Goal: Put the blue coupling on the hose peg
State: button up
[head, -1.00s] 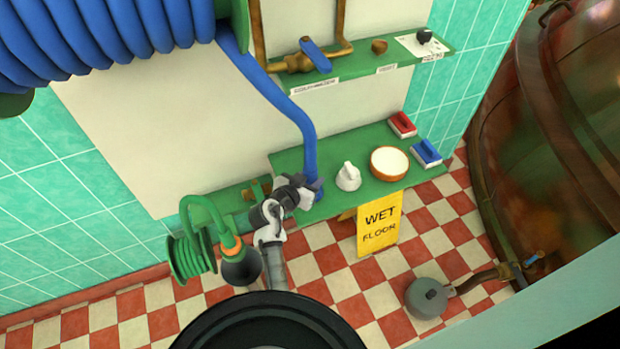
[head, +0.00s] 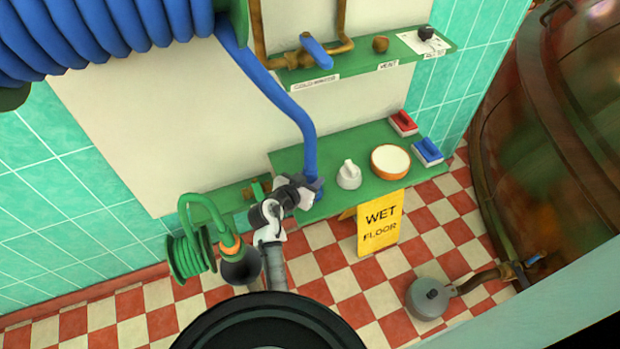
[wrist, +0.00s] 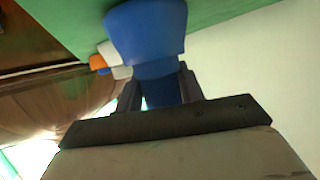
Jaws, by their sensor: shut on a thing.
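The blue coupling (head: 319,186) is at the lower end of the thick blue hose (head: 285,105), at the left part of the lower green shelf. My gripper (head: 312,191) is shut on it. In the wrist view the blue coupling (wrist: 150,40) fills the space between the two dark fingers of my gripper (wrist: 160,92). My arm partly hides it in the head view. A short brass peg (head: 380,44) stands on the upper green shelf, right of the blue-handled tap, above a small label that I cannot read clearly. I cannot tell for sure that it is the hose peg.
The lower shelf (head: 290,160) holds a white knobbed object (head: 349,175), a round bowl (head: 390,161), a red brush (head: 403,123) and a blue brush (head: 427,152). The tap (head: 316,53) is on the upper shelf. A wet floor sign (head: 380,222) stands below.

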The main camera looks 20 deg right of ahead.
jog(key=shift+f+b, duration=0.25)
jog(key=shift+b, duration=0.1)
jog(key=o, duration=1)
jog(key=shift+f, duration=0.1)
jog(key=shift+s+a, duration=0.1)
jog(key=b+v, duration=0.2)
jog(key=v, duration=1.1)
jog(key=shift+s+a+r, duration=0.2)
jog(key=shift+s+r, duration=0.05)
